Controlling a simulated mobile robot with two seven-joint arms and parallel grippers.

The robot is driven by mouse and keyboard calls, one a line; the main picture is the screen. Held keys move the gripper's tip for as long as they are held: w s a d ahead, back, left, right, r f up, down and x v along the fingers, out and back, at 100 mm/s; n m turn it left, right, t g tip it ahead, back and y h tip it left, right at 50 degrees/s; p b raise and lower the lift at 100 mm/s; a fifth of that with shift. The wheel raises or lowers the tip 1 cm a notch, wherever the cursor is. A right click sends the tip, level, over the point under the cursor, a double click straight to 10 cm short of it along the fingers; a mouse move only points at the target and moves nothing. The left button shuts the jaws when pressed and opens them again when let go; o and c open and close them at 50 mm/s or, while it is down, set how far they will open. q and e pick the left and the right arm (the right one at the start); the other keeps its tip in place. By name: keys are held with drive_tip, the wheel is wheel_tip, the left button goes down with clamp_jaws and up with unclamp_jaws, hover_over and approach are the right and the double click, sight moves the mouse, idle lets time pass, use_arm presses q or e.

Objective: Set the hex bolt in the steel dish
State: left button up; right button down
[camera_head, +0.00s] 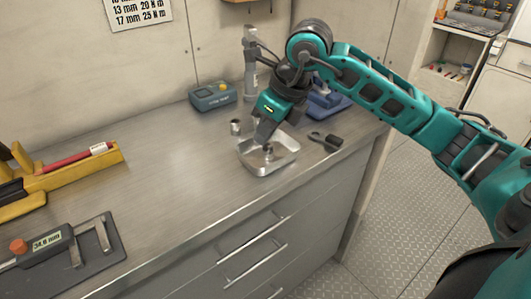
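The steel dish (284,161) is a shallow, square metal tray near the front edge of the counter. A small dark metal piece, which looks like the hex bolt (268,154), shows inside it, just below my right gripper. My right gripper (264,141) points down over the dish with its fingertips low, near the bolt. The fingers overlap in this view, so I cannot tell whether they are open, shut or touching the bolt. My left gripper is not in view.
A small metal cylinder (236,127) stands left of the dish, and a dark tool (326,141) lies right of it. A grey-blue box (213,97) and a blue item (328,103) are behind. A yellow holder (70,174) and a caliper (65,250) are at left. The middle counter is clear.

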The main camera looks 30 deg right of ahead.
sight(267, 148)
drive_tip(key=shift+f, duration=2.65)
drive_tip(key=shift+f+b, duration=0.2)
drive_tip(key=shift+b, duration=0.2)
drive_tip(key=c, duration=1.6)
unclamp_jaws()
drive_tip(key=shift+r, duration=0.1)
